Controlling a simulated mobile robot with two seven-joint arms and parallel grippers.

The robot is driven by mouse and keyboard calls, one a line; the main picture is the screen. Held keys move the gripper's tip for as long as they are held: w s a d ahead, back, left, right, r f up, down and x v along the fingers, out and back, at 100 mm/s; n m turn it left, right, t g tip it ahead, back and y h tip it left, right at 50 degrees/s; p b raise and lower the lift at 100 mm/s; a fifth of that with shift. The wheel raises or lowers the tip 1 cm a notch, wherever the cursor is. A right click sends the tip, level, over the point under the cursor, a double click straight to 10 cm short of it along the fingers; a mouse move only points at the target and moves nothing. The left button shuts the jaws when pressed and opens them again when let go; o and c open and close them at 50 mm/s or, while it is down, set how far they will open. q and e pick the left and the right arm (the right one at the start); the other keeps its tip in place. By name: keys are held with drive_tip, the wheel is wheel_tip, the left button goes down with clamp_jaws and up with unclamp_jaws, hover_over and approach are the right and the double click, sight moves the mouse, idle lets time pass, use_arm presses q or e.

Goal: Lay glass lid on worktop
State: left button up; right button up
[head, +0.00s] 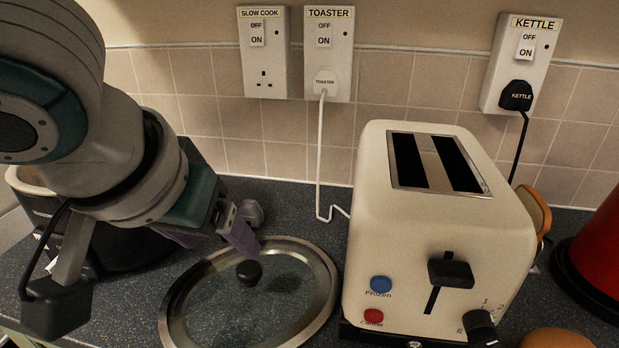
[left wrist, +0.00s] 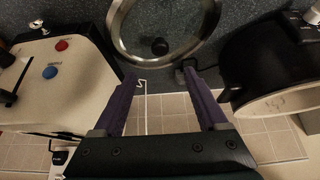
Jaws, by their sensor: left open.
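The glass lid (head: 322,292), round with a steel rim and a dark knob (head: 249,272), lies on the dark speckled worktop (head: 290,195) between the toaster and the dark pot. It also shows at the top of the left wrist view (left wrist: 118,30), with its knob (left wrist: 159,46) facing up. My left gripper (head: 240,235) is above the lid's back edge in the head view. In the left wrist view its two purple fingers (left wrist: 168,88) are spread apart with nothing between them. The knob is beyond the fingertips, apart from them. My right gripper is in neither view.
A cream toaster (head: 440,225) stands close to the right of the lid, its white cord (head: 321,150) running up to a wall socket. A dark slow cooker (head: 125,245) stands at left, partly behind my arm. A red kettle (head: 600,250) is at far right.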

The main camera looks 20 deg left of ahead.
use_arm(q)
drive_tip(key=s+d+f+m+g, duration=0.1)
drive_tip(key=s+f+m, duration=0.1)
drive_tip(key=s, duration=0.5)
drive_tip(key=s+d+f+m+g+h, duration=0.1)
drive_tip(key=s+f+m, duration=0.1)
drive_tip(key=s, duration=0.5)
drive_tip(key=shift+s+d+f+m+h, duration=0.3)
drive_tip(key=shift+s+f, duration=0.05)
drive_tip(key=shift+f, duration=0.4)
